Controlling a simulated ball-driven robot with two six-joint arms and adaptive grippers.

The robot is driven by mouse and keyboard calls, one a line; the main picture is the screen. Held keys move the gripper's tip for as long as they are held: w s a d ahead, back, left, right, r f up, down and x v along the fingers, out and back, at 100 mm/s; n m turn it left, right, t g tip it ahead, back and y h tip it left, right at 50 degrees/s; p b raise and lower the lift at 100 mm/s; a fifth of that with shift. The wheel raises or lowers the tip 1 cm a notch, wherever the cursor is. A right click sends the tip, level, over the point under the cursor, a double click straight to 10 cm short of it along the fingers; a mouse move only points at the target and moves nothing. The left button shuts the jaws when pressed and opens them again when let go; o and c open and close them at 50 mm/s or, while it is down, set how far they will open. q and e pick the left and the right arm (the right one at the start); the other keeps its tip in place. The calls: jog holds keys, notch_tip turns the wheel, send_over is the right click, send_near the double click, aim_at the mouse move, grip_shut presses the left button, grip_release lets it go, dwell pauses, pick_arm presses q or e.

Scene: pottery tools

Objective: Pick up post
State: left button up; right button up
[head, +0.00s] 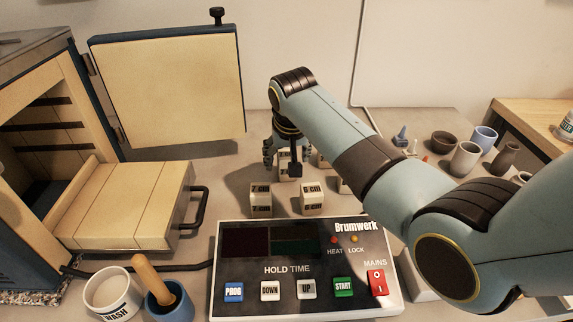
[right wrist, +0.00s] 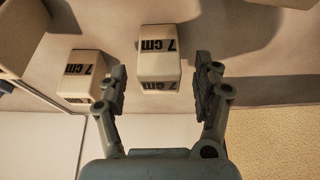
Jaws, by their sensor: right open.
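Several cream posts with black size labels stand on the table behind the control box. A post marked 7 cm (right wrist: 160,58) lies between the fingers of my right gripper (right wrist: 161,78) in the right wrist view. The fingers are open, with a visible gap on each side. In the head view my right gripper (head: 283,160) points down over the rear post (head: 287,170) and partly hides it. Another 7 cm post (right wrist: 84,75) is left of the fingers in the wrist view. Front posts show at left (head: 261,200) and right (head: 313,200) in the head view. My left gripper is not visible.
A control box (head: 308,268) stands in front of the posts. An open kiln (head: 45,150) with its door (head: 170,85) and a handled slab (head: 130,205) is at left. A wash cup (head: 111,295) and blue mortar (head: 168,303) stand front left. Several pots (head: 465,158) are at right.

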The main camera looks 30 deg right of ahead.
jog(key=shift+x, duration=1.1)
jog(key=c, duration=1.4)
